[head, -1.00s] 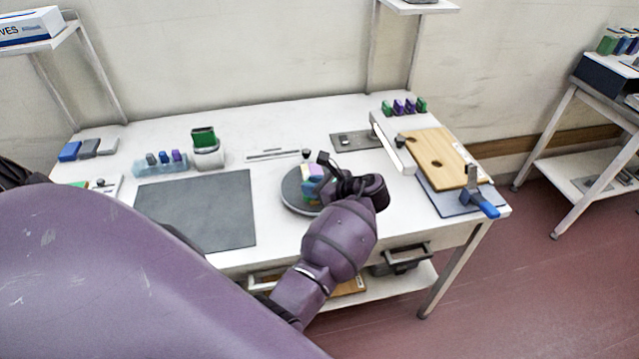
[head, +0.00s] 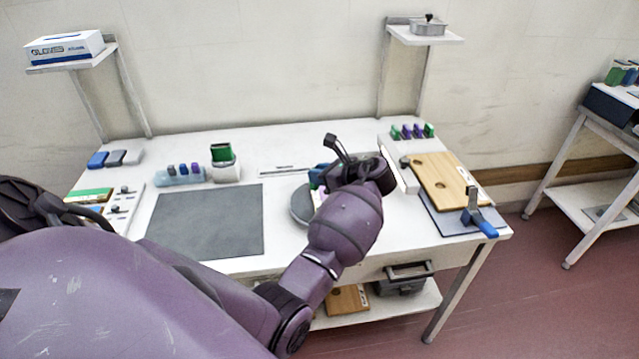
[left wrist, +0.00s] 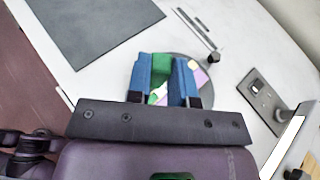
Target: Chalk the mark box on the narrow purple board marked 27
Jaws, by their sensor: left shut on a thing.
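My left gripper (head: 320,175) is over the round grey turntable (head: 300,205) and hides much of it in the head view. In the left wrist view, its blue fingers (left wrist: 161,82) are shut on a green block (left wrist: 162,66), with a pale patch below it. A pinkish-purple piece (left wrist: 201,78) with a pale yellow patch lies on the turntable, beside the right finger. No number or mark box is readable on it. Small purple and green pieces (head: 408,132) stand in a row at the back right of the table. My right gripper is not in view.
A dark grey mat (head: 207,222) lies bare on the left of the table. A green-topped white holder (head: 226,173) stands behind it. A wooden board with holes (head: 445,180) and a blue-handled clamp (head: 478,218) are on the right. A metal plate (left wrist: 262,98) lies near the turntable.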

